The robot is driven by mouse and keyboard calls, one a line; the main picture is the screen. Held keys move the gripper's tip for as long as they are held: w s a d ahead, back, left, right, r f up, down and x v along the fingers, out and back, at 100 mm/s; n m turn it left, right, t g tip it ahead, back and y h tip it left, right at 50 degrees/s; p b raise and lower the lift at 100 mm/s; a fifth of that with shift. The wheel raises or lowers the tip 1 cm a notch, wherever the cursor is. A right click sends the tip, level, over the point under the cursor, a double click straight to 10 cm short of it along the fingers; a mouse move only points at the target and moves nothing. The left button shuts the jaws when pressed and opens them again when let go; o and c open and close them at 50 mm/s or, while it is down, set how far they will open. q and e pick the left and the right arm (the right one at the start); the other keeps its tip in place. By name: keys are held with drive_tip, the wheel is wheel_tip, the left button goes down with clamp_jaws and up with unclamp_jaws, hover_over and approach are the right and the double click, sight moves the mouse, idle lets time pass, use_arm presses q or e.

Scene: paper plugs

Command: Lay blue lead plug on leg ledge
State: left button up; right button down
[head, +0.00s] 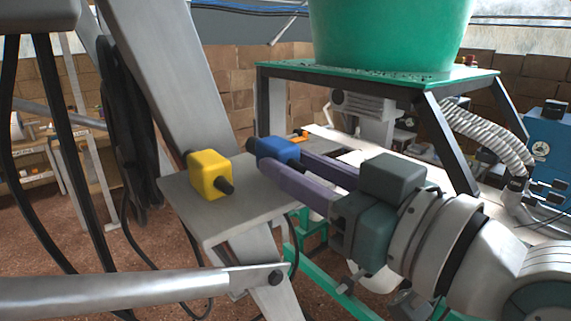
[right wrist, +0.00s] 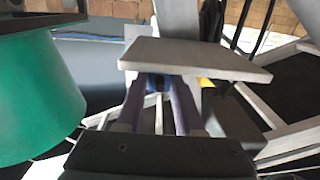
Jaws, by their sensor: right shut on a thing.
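The blue plug (head: 275,149), with a dark stub at its left end, is between the long purple-grey fingers of my right gripper (head: 284,164). The gripper is shut on it. The plug is at the far right edge of the grey leg ledge (head: 232,217); I cannot tell whether it touches the ledge. In the right wrist view a little blue (right wrist: 158,79) shows between the fingers, beside the ledge plate (right wrist: 195,58); the rest is hidden. A yellow plug (head: 208,176) with dark stubs sits on the ledge, left of the blue one. My left gripper is not in view.
A slanted grey leg (head: 165,75) rises behind the ledge. A round grey bar (head: 120,291) crosses in front. A green tub (head: 390,35) stands on a dark-legged stand at the right. The front part of the ledge is bare. Black cables hang at the left.

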drive_tip(key=shift+f, duration=0.25)
drive_tip(key=shift+c, duration=2.3)
unclamp_jaws()
drive_tip(key=b+v, duration=0.3)
drive_tip(key=v, duration=0.7)
drive_tip(key=s+d+f+m+g+h, duration=0.2)
drive_tip(key=s+d+f+g+h, duration=0.25)
drive_tip(key=s+f, duration=0.3)
drive_tip(key=s+d+f+m+g+h, duration=0.3)
drive_tip(key=s+d+f+g+h, duration=0.15)
drive_tip(key=s+f+g, duration=0.35)
wheel_tip(320, 180, up, 22)
drive_tip(key=t+h+p, duration=0.1)
drive_tip(key=p, duration=2.3)
drive_tip(key=shift+s+d, duration=0.2)
drive_tip(key=shift+d, duration=0.1)
